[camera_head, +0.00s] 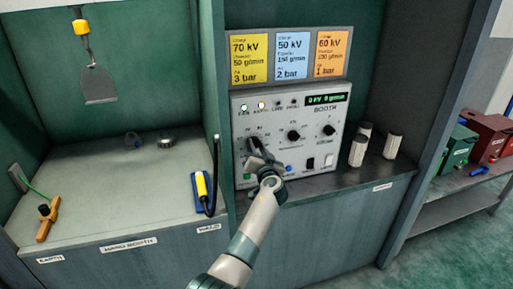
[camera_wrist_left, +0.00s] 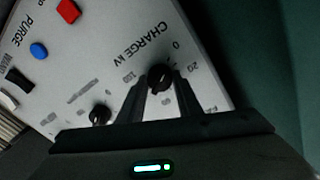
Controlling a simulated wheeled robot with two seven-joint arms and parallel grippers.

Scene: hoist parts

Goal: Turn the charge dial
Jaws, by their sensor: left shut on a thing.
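The charge dial is a black knob (camera_wrist_left: 160,76) labelled "CHARGE kV", with a number scale round it on the grey control panel (camera_head: 315,106). My left gripper (camera_head: 257,147) reaches up to the left part of the panel and mostly hides the dial in the head view. In the left wrist view the two fingers of the left gripper (camera_wrist_left: 161,88) stand on either side of the knob, shut on it. The panel's green display (camera_head: 325,99) appears to read 0 kV and 0 g/min. My right gripper is not in view.
Two more black dials, the middle one (camera_head: 294,135) and the right one (camera_head: 329,130), sit beside the charge dial. Yellow, blue and orange cards (camera_head: 332,54) stand above. White-capped containers (camera_head: 393,145) stand right of the panel. A yellow-handled tool (camera_head: 201,186) lies to the left.

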